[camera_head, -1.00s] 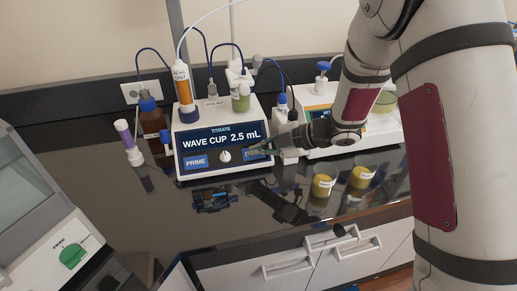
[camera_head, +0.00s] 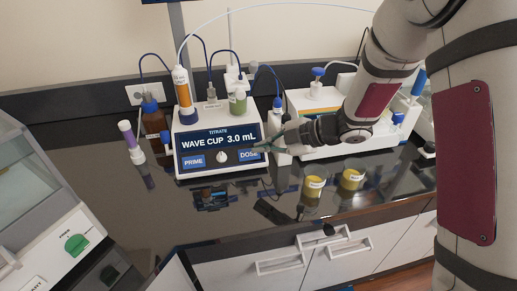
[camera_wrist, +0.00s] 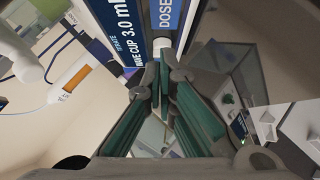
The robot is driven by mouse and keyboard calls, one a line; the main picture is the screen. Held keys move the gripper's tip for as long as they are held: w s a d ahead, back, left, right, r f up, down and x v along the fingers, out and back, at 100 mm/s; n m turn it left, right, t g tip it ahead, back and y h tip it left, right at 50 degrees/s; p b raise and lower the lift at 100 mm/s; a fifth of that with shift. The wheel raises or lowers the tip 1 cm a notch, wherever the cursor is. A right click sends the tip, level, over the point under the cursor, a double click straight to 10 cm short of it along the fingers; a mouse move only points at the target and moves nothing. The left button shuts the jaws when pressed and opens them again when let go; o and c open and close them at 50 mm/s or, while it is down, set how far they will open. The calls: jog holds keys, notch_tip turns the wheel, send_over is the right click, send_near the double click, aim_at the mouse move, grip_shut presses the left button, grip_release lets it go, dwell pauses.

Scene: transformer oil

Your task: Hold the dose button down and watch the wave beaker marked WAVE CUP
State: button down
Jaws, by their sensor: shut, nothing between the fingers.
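The white titrator (camera_head: 220,172) stands on the dark counter, its screen (camera_head: 219,139) reading "WAVE CUP 3.0 mL". The blue DOSE button (camera_head: 249,155) is at its lower right; it also shows at the top of the wrist view (camera_wrist: 166,14). My gripper (camera_head: 264,146) is shut and empty, its green fingertips just right of and above the DOSE button in the head view. In the wrist view my fingertips (camera_wrist: 156,76) are together below the DOSE panel; contact cannot be told. A small beaker with green liquid (camera_head: 238,104) sits on top of the titrator; its marking is unreadable.
A PRIME button (camera_head: 194,162) and white knob (camera_head: 221,156) are left of DOSE. Another white device (camera_head: 317,119) is right.

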jog(key=v, duration=0.7)
jog(key=shift+f, duration=0.1)
jog(key=w+d+r+m+t+h, duration=0.2)
jog(key=w+d+r+m+t, duration=0.15)
jog(key=w+r+t, duration=0.2)
jog(key=s+d+r+m+t+h, duration=0.1)
jog(key=s+d+r+m+h, duration=0.2)
jog(key=d+r+m+h, duration=0.4)
jog(key=s+d+r+m+t+h, duration=0.2)
jog(key=s+d+r+m, duration=0.25)
jog(key=d, duration=0.35)
jog(key=s+a+f+m+g, duration=0.1)
jog(key=s+m, duration=0.4)
jog(key=s, duration=0.7)
jog(key=s+a+f+m+g, duration=0.1)
jog(key=s+f+m+g, duration=0.2)
jog(key=s, duration=0.9)
jog(key=m+g, duration=0.1)
jog(key=g, duration=0.2)
jog(key=shift+s+m, duration=0.35)
jog(key=shift+m, duration=0.05)
